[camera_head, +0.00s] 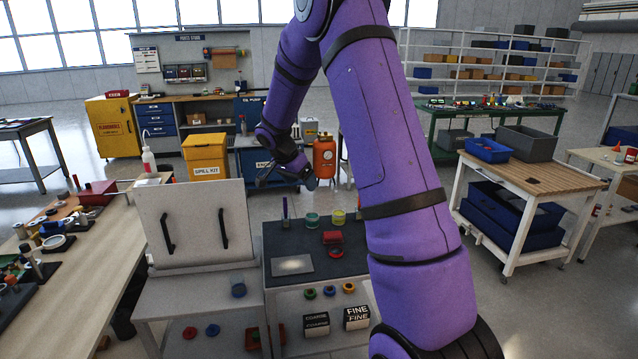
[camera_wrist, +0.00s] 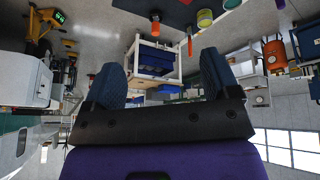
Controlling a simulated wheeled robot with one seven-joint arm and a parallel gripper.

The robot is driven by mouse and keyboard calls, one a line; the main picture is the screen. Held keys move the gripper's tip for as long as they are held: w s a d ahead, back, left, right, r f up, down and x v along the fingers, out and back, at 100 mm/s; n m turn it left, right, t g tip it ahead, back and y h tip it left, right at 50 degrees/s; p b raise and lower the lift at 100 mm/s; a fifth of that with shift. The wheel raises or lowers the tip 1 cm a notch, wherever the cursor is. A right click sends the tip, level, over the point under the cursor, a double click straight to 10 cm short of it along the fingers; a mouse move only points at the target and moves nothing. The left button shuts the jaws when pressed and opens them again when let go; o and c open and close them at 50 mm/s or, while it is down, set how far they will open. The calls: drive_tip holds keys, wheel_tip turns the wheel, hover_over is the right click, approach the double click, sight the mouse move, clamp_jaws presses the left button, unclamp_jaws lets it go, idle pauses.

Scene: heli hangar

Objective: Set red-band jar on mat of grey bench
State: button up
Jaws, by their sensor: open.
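My gripper (camera_head: 287,180) hangs in the air at the end of my purple arm, beyond the dark-topped bench. In the wrist view its two blue-grey fingers (camera_wrist: 160,76) stand wide apart with nothing between them. I cannot make out a red band on either jar. My arm hides the bench's right side.
A red block (camera_head: 332,237) and a red ring (camera_head: 335,252) lie near the jars. An upright pale panel with black handles (camera_head: 196,224) stands left of the dark top. A cluttered wooden table (camera_head: 120,232) is at left; a wooden-topped cart (camera_head: 532,178) is at right. Open floor lies behind.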

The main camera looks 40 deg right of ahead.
drive_tip(key=s+a+r+n+t+y, duration=0.25)
drive_tip(key=s+a+r+n, duration=0.55)
drive_tip(key=s+a+r, duration=0.8)
drive_tip(key=s+a+r+n+t+y, duration=0.1)
drive_tip(key=s+a+n, duration=0.3)
drive_tip(key=s, duration=0.5)
drive_tip(key=s+a+r+n+t+y, duration=0.1)
drive_tip(key=s+a+n, duration=0.3)
drive_tip(key=s, duration=0.5)
drive_tip(key=shift+s+r+t+y, duration=0.2)
drive_tip(key=shift+r+t+y, duration=0.15)
drive_tip(key=shift+t, duration=0.2)
